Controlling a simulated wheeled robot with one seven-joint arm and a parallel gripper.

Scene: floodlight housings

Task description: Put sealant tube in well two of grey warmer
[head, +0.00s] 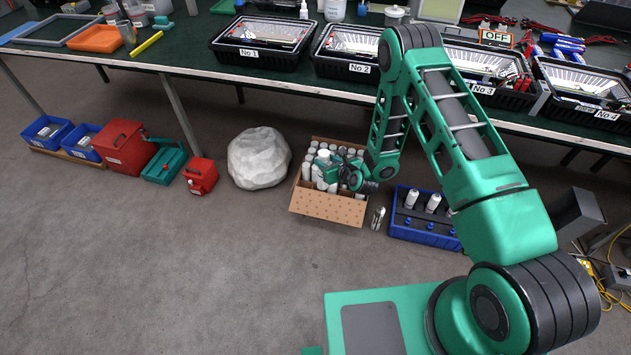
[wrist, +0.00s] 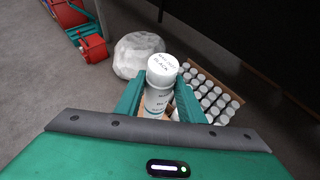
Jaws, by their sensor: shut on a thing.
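My gripper (wrist: 158,104) is shut on a white can (wrist: 157,98) whose cap carries lettering that includes "BLACK". In the head view my gripper (head: 331,174) is over an open cardboard box (head: 328,207) on the floor. The box holds several white cans (wrist: 212,98), seen beside the held can in the wrist view. The held can looks raised above them. I cannot pick out a sealant tube for certain; small silvery objects (head: 378,218) lie on the floor right of the box. I cannot identify a grey warmer or its wells in either view.
A pale boulder (head: 259,158) stands left of the box, and a blue crate (head: 424,235) with bottles stands right. Black trays, including No 1 (head: 248,54) and No 2 (head: 359,69), line the bench (head: 190,61). The floor in front at left is clear.

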